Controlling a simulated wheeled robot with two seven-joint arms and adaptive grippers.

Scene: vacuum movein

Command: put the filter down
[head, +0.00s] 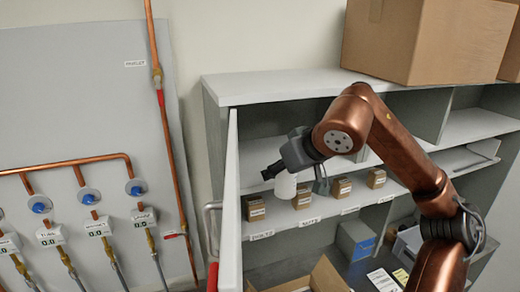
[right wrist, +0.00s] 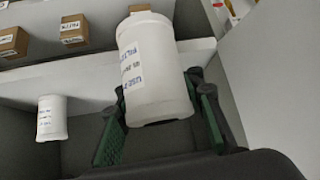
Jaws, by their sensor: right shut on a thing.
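The filter, a white cylinder with a blue-lettered label, stands out in the right wrist view (right wrist: 155,70) between the green-padded fingers. My right gripper (right wrist: 160,118) is shut on it. In the head view my right gripper (head: 300,165) is in front of the open cabinet, at the height of the shelf with the small boxes, and the white filter (head: 285,187) shows just below it. From these views I cannot tell whether the filter touches the shelf. A second white labelled cylinder (right wrist: 52,118) stands at the left of the right wrist view. My left gripper is not in view.
Several small brown labelled boxes (head: 302,197) line the cabinet shelf (head: 310,213). The open cabinet door (head: 230,205) is to the left. A large carton (head: 425,40) sits on top, and an open box (head: 325,275) is below. Copper pipes (head: 65,164) run along the left wall.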

